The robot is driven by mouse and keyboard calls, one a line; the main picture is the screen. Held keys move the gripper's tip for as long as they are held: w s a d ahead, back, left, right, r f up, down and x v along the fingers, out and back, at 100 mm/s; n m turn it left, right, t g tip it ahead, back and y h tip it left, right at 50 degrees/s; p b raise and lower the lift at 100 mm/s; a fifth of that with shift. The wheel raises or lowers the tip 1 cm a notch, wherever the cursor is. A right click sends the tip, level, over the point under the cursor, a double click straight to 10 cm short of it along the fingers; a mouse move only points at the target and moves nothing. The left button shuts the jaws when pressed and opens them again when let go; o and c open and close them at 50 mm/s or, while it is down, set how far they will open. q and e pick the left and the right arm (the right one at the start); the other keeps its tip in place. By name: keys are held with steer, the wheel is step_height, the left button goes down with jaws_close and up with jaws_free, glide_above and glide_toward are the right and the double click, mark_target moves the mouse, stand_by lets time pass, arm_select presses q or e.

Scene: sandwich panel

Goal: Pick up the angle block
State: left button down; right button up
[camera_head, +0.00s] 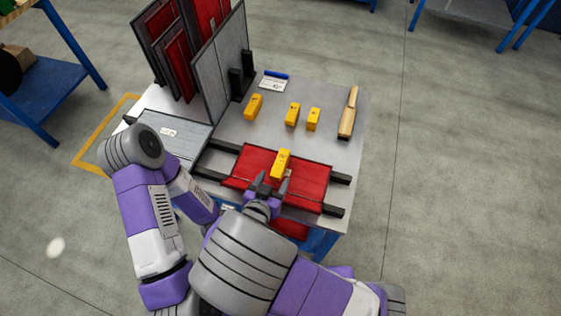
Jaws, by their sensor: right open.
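A yellow block (281,162), which looks like the angle block, stands on the red panel (313,185) at the front of the table. My right gripper (274,183) is open, with its dark fingertips near the near end of this block, one towards each side. I cannot tell whether they touch it. Three more yellow blocks stand farther back on the table: one at the left (254,106), one in the middle (292,114) and one at the right (313,119). My left arm reaches in at the left; its gripper is not visible.
The red panel lies between dark rails (333,211). A grey panel (178,131) lies at the left. Upright red and grey panels (222,65) stand at the back left. A wooden-handled tool (348,113) and a blue-and-white item (274,82) lie farther back.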

mark_target(277, 174)
steer(key=shift+w+f, duration=0.2)
steer(key=shift+f, duration=0.15)
steer(key=b+x, duration=0.1)
steer(key=x, duration=0.1)
steer(key=b+x, duration=0.1)
steer(key=x, duration=0.1)
steer(key=b+x, duration=0.1)
steer(key=x, duration=0.2)
steer(key=shift+w+r, duration=0.2)
steer(key=shift+r, duration=0.2)
jaws_close()
step_height(277, 174, up, 9)
steer(key=p, duration=0.4)
steer(key=shift+r+p, duration=0.25)
steer(key=shift+p, duration=0.1)
steer(key=shift+s+a+f+b, duration=0.1)
steer(key=shift+s+f+b, duration=0.15)
steer(key=shift+f+b, duration=1.05)
steer(key=shift+s+d+f+b, duration=0.1)
steer(key=shift+s+f+b, duration=0.15)
steer(key=shift+f+b, duration=1.05)
steer(key=shift+s+a+f+b, duration=0.1)
steer(key=shift+s+f+b, duration=0.3)
steer(key=shift+f, duration=1.6)
